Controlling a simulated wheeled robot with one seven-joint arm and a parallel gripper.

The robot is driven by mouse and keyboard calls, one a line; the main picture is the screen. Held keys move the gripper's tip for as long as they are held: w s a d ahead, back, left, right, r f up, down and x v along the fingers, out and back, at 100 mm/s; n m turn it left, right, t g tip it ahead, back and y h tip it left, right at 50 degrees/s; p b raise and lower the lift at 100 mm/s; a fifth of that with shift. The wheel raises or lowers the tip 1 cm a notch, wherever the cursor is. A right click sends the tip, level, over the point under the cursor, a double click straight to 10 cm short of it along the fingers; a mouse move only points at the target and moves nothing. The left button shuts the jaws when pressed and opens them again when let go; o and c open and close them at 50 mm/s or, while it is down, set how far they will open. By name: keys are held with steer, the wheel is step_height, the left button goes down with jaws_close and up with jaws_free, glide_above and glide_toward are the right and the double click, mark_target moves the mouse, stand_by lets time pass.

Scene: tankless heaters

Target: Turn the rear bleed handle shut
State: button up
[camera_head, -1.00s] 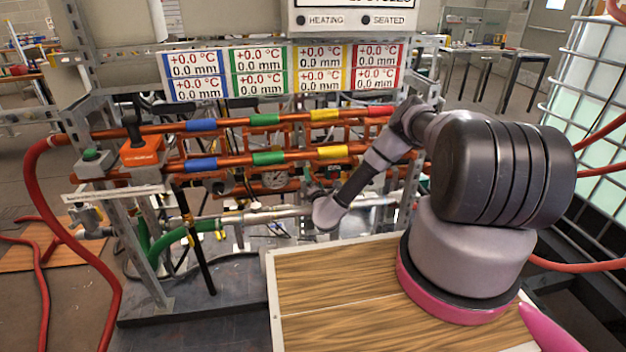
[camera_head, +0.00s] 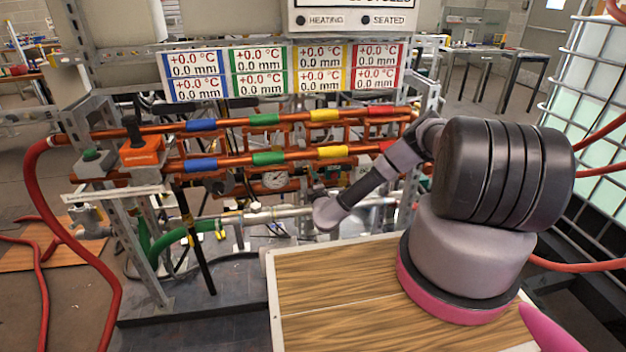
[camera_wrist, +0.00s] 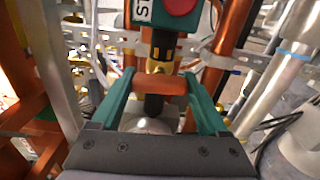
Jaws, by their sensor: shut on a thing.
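In the wrist view the two green fingers of my gripper (camera_wrist: 160,82) reach forward, one on each side of an orange-brown handle (camera_wrist: 161,83). The gripper is shut on this handle, which lies crosswise between the fingers. A dark stem (camera_wrist: 154,104) shows just below it, and a brass and black fitting (camera_wrist: 159,50) stands behind it. I cannot tell from these views whether this is the rear bleed handle or how far it is turned. In the head view my fingers cannot be made out; my arm reaches in front of the pipe rack.
Two copper pipes with coloured bands (camera_head: 265,120) cross the rack. A box with a red button (camera_wrist: 182,5) is close above the fingers in the wrist view. A silver pipe (camera_wrist: 275,80) is at right. A wooden-topped surface (camera_head: 340,290) lies below my arm in the head view.

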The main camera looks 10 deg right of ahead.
steer(key=shift+s+f, duration=0.1)
stand_by(0.3)
steer(key=o, duration=1.2)
steer(key=shift+o, duration=0.2)
steer(key=s, duration=1)
steer(key=shift+s, duration=0.4)
